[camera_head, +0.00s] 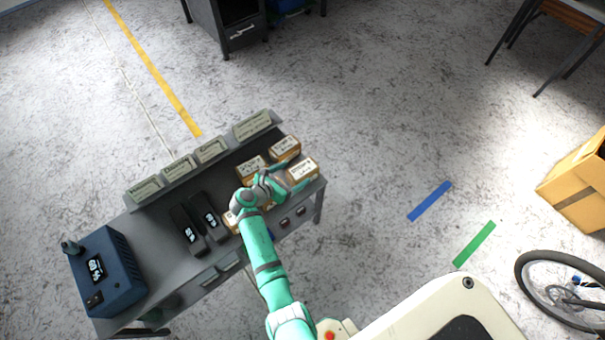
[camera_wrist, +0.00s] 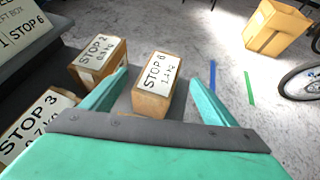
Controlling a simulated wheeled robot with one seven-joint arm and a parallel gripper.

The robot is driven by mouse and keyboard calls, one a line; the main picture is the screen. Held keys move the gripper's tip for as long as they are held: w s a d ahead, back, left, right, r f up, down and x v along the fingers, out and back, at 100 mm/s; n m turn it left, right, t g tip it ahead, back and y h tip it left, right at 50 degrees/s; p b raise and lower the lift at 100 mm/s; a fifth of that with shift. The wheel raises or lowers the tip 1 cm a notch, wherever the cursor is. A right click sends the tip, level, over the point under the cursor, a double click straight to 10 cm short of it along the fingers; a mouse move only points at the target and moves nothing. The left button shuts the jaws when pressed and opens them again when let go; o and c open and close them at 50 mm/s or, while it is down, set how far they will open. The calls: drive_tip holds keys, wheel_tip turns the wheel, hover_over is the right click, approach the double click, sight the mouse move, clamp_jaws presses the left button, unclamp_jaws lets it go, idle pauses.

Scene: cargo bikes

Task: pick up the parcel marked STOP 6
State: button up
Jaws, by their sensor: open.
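The STOP 6 parcel (camera_wrist: 157,84) is a small brown box with a white label on top. In the wrist view it lies ahead of my gripper (camera_wrist: 159,78), between the two green fingers, with a gap to the right finger. In the head view the parcel (camera_head: 303,168) sits at the right end of the grey bench. My gripper (camera_head: 293,176) is open, with its fingers pointing at this parcel. The wrist view cannot settle whether the fingers touch it.
The STOP 2 parcel (camera_wrist: 98,60) stands close by on the left, near the left finger. The STOP 3 parcel (camera_wrist: 36,122) is nearer, at lower left. Black devices (camera_head: 188,230) and a blue box (camera_head: 107,270) occupy the bench's left part. A sign rail (camera_head: 180,168) runs along its back.

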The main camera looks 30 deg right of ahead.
sight(302, 169)
drive_tip(key=shift+x, duration=1.95)
drive_tip(key=shift+f, duration=0.1)
drive_tip(key=shift+c, duration=0.7)
drive_tip(key=shift+s, duration=0.1)
clamp_jaws()
